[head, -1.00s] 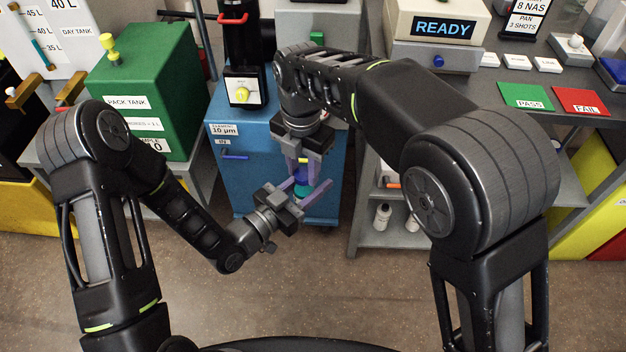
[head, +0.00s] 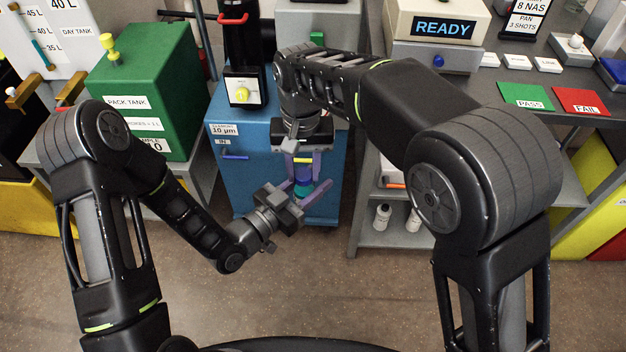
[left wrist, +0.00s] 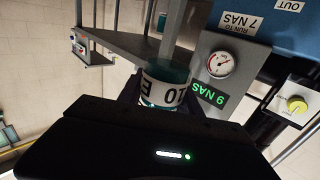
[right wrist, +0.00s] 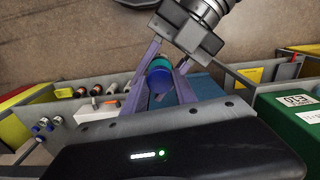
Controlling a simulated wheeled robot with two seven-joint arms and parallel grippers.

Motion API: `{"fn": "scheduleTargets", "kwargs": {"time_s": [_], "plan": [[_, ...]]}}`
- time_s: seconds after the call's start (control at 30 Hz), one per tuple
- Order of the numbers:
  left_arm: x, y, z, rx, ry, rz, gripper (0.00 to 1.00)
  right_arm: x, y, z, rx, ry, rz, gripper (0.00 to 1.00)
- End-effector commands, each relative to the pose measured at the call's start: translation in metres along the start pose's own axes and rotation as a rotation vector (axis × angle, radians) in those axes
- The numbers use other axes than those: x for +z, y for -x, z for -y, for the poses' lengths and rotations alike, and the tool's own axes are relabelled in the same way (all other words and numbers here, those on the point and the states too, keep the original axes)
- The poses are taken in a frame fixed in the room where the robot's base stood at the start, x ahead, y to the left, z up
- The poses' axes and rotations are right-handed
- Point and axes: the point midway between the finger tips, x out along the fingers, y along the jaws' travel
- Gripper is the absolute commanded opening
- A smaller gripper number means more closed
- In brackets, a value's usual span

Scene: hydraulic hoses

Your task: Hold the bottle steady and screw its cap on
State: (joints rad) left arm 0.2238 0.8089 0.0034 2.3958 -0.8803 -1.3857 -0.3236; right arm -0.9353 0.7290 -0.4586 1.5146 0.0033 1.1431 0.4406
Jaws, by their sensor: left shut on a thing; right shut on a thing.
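The bottle is teal (head: 302,191) with a white printed label, which shows in the left wrist view (left wrist: 165,92). My left gripper (head: 304,194) is shut around the bottle from the side and holds it in front of the blue cabinet. My right gripper (head: 303,176) points down from above, with its fingers on either side of the bottle's top. It is shut on the blue cap (right wrist: 157,81), which sits over the bottle in the right wrist view. The fingers hide much of the joint, so I cannot tell how tightly the cap is seated.
The blue cabinet (head: 228,180) stands close behind the grippers. A green tank (head: 150,85) is at the left. A grey bench (head: 480,110) with a READY display (head: 443,28) is at the right, with small bottles (head: 382,216) on its lower shelf. The floor in front is clear.

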Motion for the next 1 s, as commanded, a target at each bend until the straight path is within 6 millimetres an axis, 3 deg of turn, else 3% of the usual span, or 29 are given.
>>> {"fn": "scheduleTargets", "kwargs": {"time_s": [0.3,0.43,0.57,0.6,0.87,1.0], "plan": [[0.0000,0.0000,-0.0002,0.001,0.000,0.000,0.00,0.0000,-0.0007,0.0005,0.000,-0.878,-0.001,0.00],[0.0000,0.0000,-0.0003,0.001,0.000,0.000,0.00,-0.0002,-0.0007,0.0002,-0.001,-1.167,-0.001,0.00],[-0.0001,0.0000,-0.0004,0.001,0.000,0.000,0.00,-0.0004,-0.0007,0.0000,-0.002,-1.167,0.001,0.00],[-0.0001,0.0000,-0.0004,0.001,0.000,0.000,0.00,-0.0004,-0.0007,0.0000,-0.002,-1.166,0.001,0.34],[-0.0001,-0.0001,-0.0003,0.001,0.000,0.000,0.00,-0.0003,-0.0007,0.0000,-0.002,-1.164,0.001,0.55],[-0.0001,-0.0001,-0.0002,0.001,0.000,0.000,0.00,-0.0003,-0.0007,0.0000,-0.002,-1.163,0.001,0.55]]}}
